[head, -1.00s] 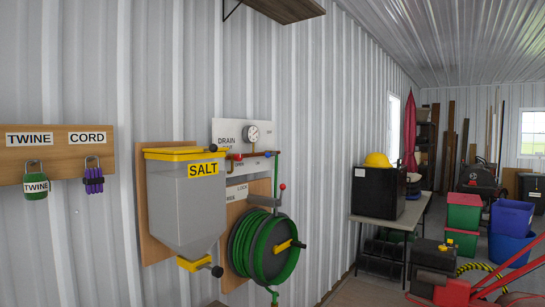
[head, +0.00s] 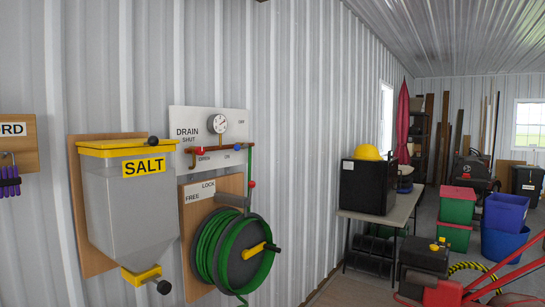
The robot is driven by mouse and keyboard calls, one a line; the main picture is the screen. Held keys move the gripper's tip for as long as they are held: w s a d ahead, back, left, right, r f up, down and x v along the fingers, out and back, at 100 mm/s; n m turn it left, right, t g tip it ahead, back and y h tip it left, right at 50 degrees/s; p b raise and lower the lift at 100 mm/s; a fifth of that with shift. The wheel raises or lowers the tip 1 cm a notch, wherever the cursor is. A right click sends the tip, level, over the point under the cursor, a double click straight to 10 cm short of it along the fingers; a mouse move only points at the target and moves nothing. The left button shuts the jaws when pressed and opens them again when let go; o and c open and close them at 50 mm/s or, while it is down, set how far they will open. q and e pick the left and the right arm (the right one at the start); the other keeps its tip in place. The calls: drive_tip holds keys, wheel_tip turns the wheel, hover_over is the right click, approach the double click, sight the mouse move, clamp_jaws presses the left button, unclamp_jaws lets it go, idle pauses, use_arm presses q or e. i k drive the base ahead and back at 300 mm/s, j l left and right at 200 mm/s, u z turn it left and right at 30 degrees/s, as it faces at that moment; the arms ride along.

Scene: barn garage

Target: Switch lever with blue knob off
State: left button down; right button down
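The white drain panel (head: 180,122) is on the corrugated wall, left of the picture's middle, with a round gauge (head: 217,124). A brown pipe (head: 222,149) runs across its lower part. A small blue knob (head: 237,147) shows at the pipe's right part, near the ON label (head: 227,156). The OFF label (head: 241,122) is higher, at the panel's upper right. A red knob (head: 200,150) is at the pipe's left part, near the OPEN label. The blue knob's lever is too small to make out clearly. Neither of my grippers is in view.
A salt dispenser (head: 125,212) hangs left of the panel, and a green hose reel (head: 236,252) hangs below it. A table (head: 403,215) with a black box (head: 368,187) stands farther along the wall. Bins (head: 455,205) and red equipment (head: 445,290) are at the right.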

sight(237, 148)
drive_tip(key=i+l+z, duration=0.1)
drive_tip(key=i+l, duration=0.15)
drive_tip(key=i, duration=0.15)
drive_tip(key=i+l+z, duration=0.15)
drive_tip(key=i, duration=0.25)
drive_tip(key=i+l+z, duration=0.1)
drive_tip(key=i+l, duration=0.2)
drive_tip(key=i+l+z, duration=0.15)
drive_tip(key=i, duration=0.35)
